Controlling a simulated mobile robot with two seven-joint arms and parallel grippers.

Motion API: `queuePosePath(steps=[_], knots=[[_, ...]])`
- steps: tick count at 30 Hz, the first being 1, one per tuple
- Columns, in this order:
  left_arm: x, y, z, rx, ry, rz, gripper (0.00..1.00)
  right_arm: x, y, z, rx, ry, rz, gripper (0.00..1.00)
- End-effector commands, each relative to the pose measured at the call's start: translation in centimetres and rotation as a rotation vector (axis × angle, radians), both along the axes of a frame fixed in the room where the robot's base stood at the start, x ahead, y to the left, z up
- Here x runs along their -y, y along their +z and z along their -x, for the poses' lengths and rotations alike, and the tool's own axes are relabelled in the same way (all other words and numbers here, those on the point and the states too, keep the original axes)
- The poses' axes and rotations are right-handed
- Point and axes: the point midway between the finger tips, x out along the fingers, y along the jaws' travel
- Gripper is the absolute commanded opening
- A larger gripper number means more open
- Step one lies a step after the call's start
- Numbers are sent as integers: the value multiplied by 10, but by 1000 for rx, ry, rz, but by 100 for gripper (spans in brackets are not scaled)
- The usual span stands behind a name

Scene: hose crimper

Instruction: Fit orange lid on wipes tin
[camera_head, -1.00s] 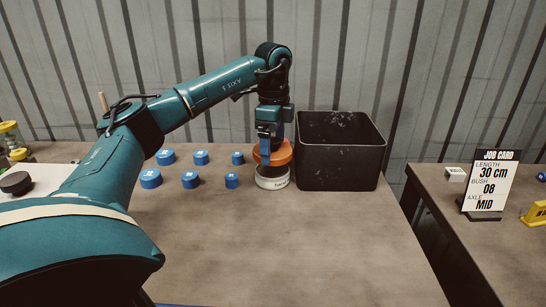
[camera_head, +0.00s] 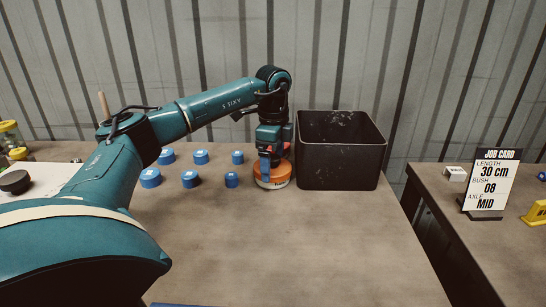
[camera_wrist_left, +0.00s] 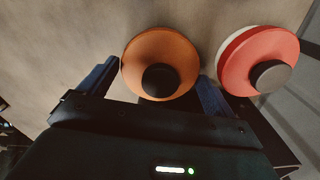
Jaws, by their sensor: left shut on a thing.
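The orange lid (camera_head: 270,173), a disc with a black knob, sits low on the white wipes tin (camera_head: 274,185) near the back of the table, left of the black bin. In the left wrist view the orange lid (camera_wrist_left: 135,62) fills the space between my blue fingers. My left gripper (camera_head: 265,168) points down and is shut on the lid. Most of the tin is covered by lid and gripper, so I cannot tell whether the lid is fully seated. My right gripper is not in view.
The tall black bin (camera_head: 340,165) stands close to the right. Several blue cylinders (camera_head: 190,179) stand left. The table's front is clear.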

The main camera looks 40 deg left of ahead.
Motion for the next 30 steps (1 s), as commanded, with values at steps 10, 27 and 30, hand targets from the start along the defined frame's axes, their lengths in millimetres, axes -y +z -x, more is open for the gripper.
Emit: queuePosePath(steps=[10,27,30], knots=[[0,1,0,0,0,0,100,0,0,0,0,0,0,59],[1,94,-1,5,0,1,100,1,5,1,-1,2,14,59],[0,112,-1,4,0,1,100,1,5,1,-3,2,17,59]])
